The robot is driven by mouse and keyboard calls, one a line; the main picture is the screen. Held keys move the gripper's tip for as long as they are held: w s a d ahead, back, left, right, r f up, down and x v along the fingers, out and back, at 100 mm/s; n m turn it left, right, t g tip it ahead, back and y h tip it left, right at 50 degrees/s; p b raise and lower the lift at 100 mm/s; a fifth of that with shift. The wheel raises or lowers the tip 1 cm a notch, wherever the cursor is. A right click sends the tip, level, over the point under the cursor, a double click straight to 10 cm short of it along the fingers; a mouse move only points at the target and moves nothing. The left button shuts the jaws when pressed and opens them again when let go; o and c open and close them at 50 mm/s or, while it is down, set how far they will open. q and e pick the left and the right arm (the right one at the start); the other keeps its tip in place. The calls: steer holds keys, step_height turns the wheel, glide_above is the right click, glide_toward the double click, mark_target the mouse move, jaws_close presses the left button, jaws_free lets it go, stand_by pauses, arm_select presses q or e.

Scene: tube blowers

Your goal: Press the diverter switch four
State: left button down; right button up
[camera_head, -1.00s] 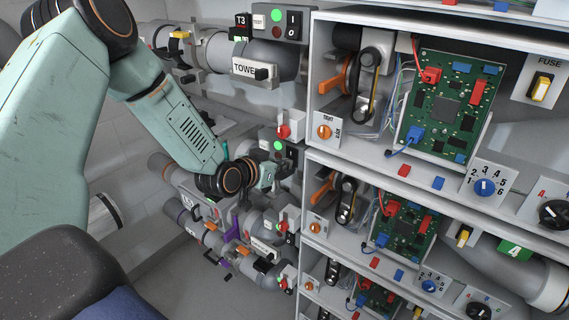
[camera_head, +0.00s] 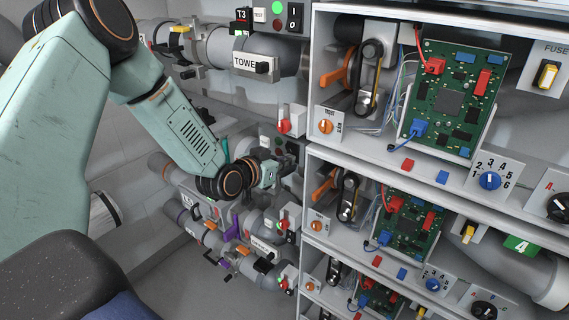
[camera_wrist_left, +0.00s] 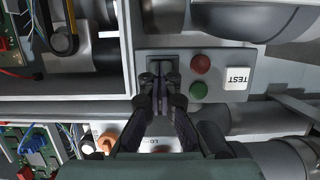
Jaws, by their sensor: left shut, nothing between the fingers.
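My left gripper (camera_head: 277,174) is shut and empty at the middle tube blower, in front of its grey switch panel (camera_head: 268,135). In the left wrist view the shut fingertips (camera_wrist_left: 160,85) lie over or right at a black rocker switch (camera_wrist_left: 162,66) on that panel; whether they touch it I cannot tell. The fingers hide part of the switch. Beside it are a red lamp (camera_wrist_left: 201,64), a green lamp (camera_wrist_left: 198,91), both dim, and a white TEST button (camera_wrist_left: 238,77). I cannot read a number four on this switch. My right gripper is not in view.
A shelf unit (camera_head: 310,150) with circuit boards (camera_head: 447,100), dials and fuses stands close to the right of the gripper. Tubes (camera_head: 265,55) with similar panels run above and below. A green plate marked 4 (camera_head: 520,246) sits at the lower right.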

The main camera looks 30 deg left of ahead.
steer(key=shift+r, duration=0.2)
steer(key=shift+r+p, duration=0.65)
steer(key=shift+p, duration=0.15)
